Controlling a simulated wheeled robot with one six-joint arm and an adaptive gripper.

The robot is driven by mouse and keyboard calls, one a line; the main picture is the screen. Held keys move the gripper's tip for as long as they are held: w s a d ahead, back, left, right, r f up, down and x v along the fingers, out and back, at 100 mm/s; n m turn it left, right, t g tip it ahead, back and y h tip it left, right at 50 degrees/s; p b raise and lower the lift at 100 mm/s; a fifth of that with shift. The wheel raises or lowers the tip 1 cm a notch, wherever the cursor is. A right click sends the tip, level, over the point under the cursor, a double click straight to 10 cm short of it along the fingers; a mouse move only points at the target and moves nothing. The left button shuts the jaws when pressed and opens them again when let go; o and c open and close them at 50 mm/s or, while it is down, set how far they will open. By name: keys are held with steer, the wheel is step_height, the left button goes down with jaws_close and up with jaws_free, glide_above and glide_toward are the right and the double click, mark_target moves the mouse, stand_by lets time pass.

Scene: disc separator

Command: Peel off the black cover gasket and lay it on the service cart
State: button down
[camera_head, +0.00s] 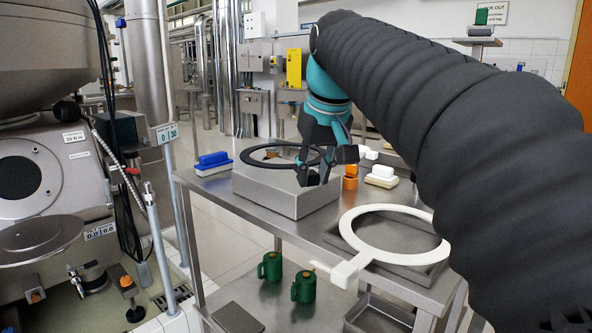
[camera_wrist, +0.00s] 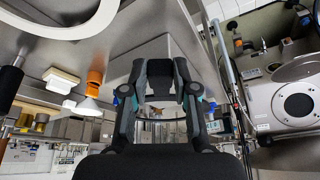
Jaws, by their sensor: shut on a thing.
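The black cover gasket (camera_head: 246,155) is a thin dark ring at the top of a square steel box (camera_head: 300,206). The box stands on the steel service cart (camera_head: 228,200) in the head view. My gripper (camera_head: 317,174) points down over the box and is shut on the right side of the ring. I cannot tell whether the ring touches the box top or hangs just above it. My fingers also show in the wrist view (camera_wrist: 165,87), where the grip itself is unclear.
A white ring with a handle (camera_head: 349,269) lies over a shallow tray at the cart's front right. A blue brush (camera_head: 213,161), orange pieces (camera_head: 350,178) and a white block (camera_head: 381,176) stand around the box. Green cups (camera_head: 270,266) sit on the lower shelf. The separator (camera_head: 40,170) stands left.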

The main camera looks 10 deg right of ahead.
steer(key=shift+f, duration=0.1)
stand_by(0.3)
steer(key=shift+f+b, duration=1.15)
steer(key=shift+f, duration=0.55)
steer(key=c, duration=0.8)
jaws_free()
steer(key=v, duration=1.2)
